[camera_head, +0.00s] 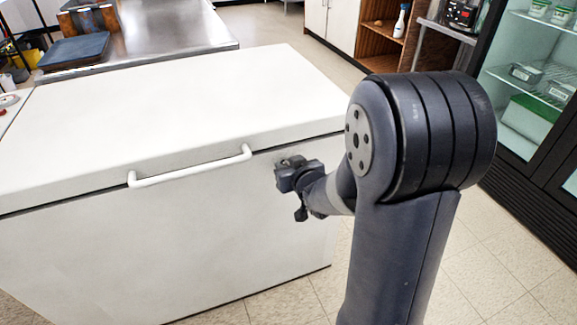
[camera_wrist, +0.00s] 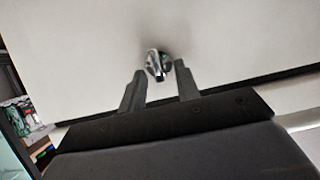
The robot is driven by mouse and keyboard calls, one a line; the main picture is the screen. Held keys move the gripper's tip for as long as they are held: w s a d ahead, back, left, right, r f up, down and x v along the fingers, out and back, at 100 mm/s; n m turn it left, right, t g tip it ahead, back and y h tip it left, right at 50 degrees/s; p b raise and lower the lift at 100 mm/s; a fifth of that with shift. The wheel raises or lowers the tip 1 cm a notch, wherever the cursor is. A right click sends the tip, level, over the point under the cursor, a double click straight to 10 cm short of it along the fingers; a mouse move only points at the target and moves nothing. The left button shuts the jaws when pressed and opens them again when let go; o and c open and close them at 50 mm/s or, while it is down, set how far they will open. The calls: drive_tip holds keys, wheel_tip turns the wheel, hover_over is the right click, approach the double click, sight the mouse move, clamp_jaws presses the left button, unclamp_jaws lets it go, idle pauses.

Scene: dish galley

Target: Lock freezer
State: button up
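The white chest freezer (camera_head: 240,230) stands with its lid (camera_head: 180,110) down. A white bar handle (camera_head: 190,168) runs along the lid's front edge. My gripper (camera_head: 288,172) is at the right end of the freezer front, just below the lid edge, and hides most of the lock in the head view. In the wrist view a shiny metal lock or key (camera_wrist: 155,66) sticks out from the white front. My gripper (camera_wrist: 160,78) is open there, with a finger on each side of the lock piece and visible gaps between. Whether the lock is turned cannot be told.
A steel counter (camera_head: 165,25) with a dark tray (camera_head: 75,50) stands behind the freezer. A glass-door fridge (camera_head: 530,90) is at the right and wooden shelves (camera_head: 385,40) at the back. Tiled floor (camera_head: 480,260) is clear at the lower right.

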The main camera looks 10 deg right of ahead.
drive_tip(key=shift+c, duration=0.3)
clamp_jaws()
